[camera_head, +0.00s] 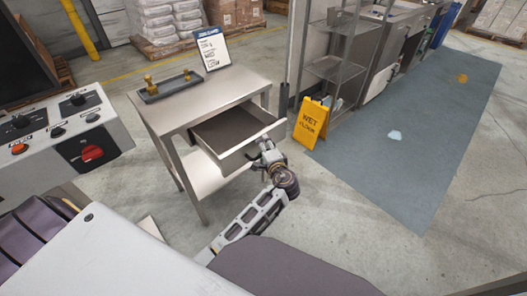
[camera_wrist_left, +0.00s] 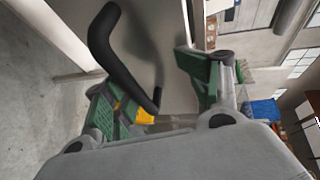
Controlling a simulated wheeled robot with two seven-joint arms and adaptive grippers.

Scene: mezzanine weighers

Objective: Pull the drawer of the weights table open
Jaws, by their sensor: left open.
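The weights table (camera_head: 238,84) is a light metal table left of centre in the head view. Its drawer (camera_head: 222,130) stands well out from the table, showing its dark inside. My left gripper (camera_head: 265,150) is at the drawer's front panel. In the left wrist view my left gripper (camera_wrist_left: 150,75) is open, its green fingers apart. The drawer's black bar handle (camera_wrist_left: 122,62) reaches between them, close to the left-hand finger; I cannot tell if they touch. The handle is mostly hidden by the gripper in the head view. My right gripper is not in view.
A dark tray (camera_head: 187,86) with brass weights and a sign (camera_head: 212,49) stand on the table. A yellow wet-floor sign (camera_head: 310,123) stands just right of the drawer. A control panel (camera_head: 60,130) is at left. The blue-grey mat (camera_head: 400,125) lies on open floor.

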